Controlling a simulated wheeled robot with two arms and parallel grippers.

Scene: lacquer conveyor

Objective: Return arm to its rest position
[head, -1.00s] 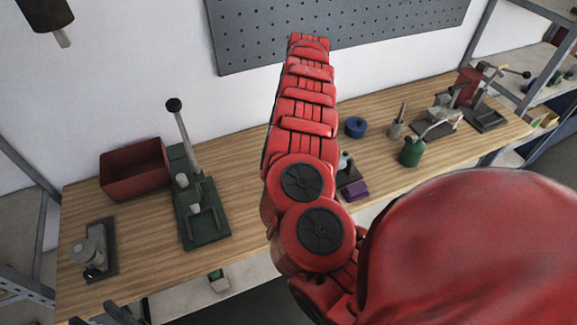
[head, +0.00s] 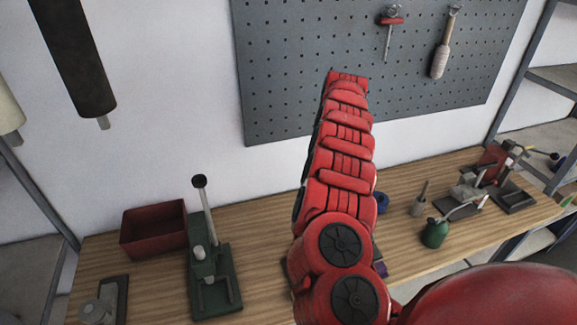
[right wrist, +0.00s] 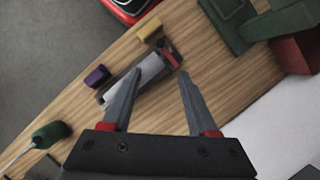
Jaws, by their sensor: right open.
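My red right arm (head: 347,165) reaches up and forward over the wooden bench in the head view. Its gripper does not show there; the arm's own links hide the far end. In the right wrist view my right gripper (right wrist: 160,71) is open, with its two grey fingers apart and nothing held. It is above the bench (right wrist: 215,95), over a grey fixture (right wrist: 135,79) with a red and black end. I cannot tell the height of the fingers above it. My left gripper is in neither view.
A pegboard (head: 300,75) hangs behind. A dark hanging cylinder (head: 75,60) is at upper left.

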